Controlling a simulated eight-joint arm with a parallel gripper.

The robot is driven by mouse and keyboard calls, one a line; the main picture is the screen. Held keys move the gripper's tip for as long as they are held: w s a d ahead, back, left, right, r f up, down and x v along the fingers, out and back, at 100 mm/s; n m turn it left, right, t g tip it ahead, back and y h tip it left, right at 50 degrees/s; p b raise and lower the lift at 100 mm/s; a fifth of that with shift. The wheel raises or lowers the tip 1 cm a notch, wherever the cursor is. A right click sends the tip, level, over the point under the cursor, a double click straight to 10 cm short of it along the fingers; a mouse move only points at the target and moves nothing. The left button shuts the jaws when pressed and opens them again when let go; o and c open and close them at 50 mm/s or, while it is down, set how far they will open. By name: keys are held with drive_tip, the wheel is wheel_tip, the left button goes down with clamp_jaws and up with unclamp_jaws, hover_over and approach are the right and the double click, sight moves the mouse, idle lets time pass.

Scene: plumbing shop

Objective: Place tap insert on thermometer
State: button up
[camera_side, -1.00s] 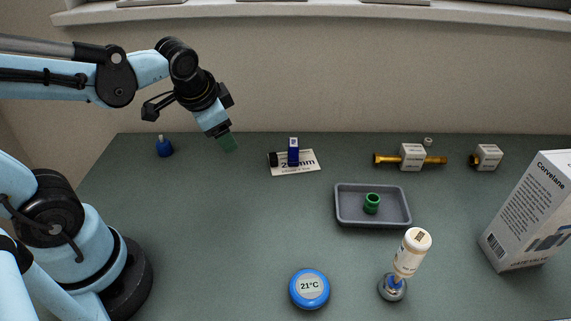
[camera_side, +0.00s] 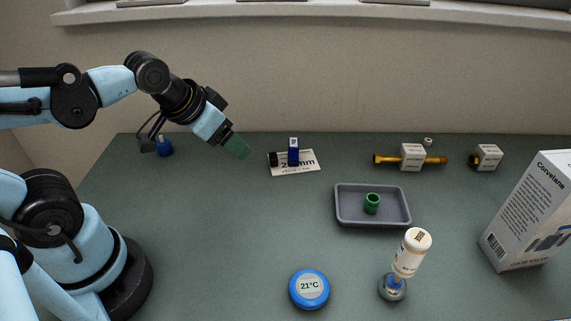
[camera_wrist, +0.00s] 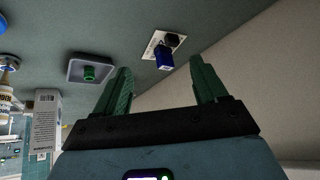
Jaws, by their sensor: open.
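The thermometer (camera_side: 309,288) is a round blue disc with a pale face reading 21°C, lying at the front middle of the bench. I cannot tell for sure which piece is the tap insert. One small part, an upright blue block (camera_side: 293,152), stands on a white card (camera_side: 309,163) marked in mm; both also show between my fingers in the wrist view, as the blue block (camera_wrist: 165,61) and the card (camera_wrist: 155,47). My gripper (camera_side: 239,148) has green fingers, open and empty, above the bench left of the card. It also shows in the wrist view (camera_wrist: 160,72).
A grey tray (camera_side: 345,216) holds a green ring (camera_side: 372,203). A white bottle (camera_side: 411,252) leans by a metal base (camera_side: 391,288). Brass parts with white blocks (camera_side: 412,157) (camera_side: 487,157) lie behind. A tall box (camera_side: 528,215) stands right. The left-middle bench is clear.

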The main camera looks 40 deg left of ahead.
drive_tip(key=w+a+f+m+g+y, duration=0.1)
drive_tip(key=w+a+m+g+y, duration=0.2)
drive_tip(key=a, duration=0.4)
drive_tip(key=m+g+y, duration=0.7)
drive_tip(key=g, duration=0.4)
approach(161, 136)
drive_tip(key=shift+s+a+f, duration=0.25)
drive_tip(key=shift+a+f, duration=0.6)
drive_tip(key=shift+s+a+f+g, duration=0.15)
drive_tip(key=shift+s+f+g, duration=0.15)
drive_tip(key=shift+g, duration=0.1)
drive_tip(key=shift+s+a+f, duration=0.15)
drive_tip(key=shift+s+a, duration=0.05)
drive_tip(key=shift+a, duration=0.05)
drive_tip(key=x, duration=0.6)
drive_tip(key=shift+s+a, duration=0.2)
drive_tip(key=shift+a, duration=0.15)
drive_tip(key=c, duration=1.2)
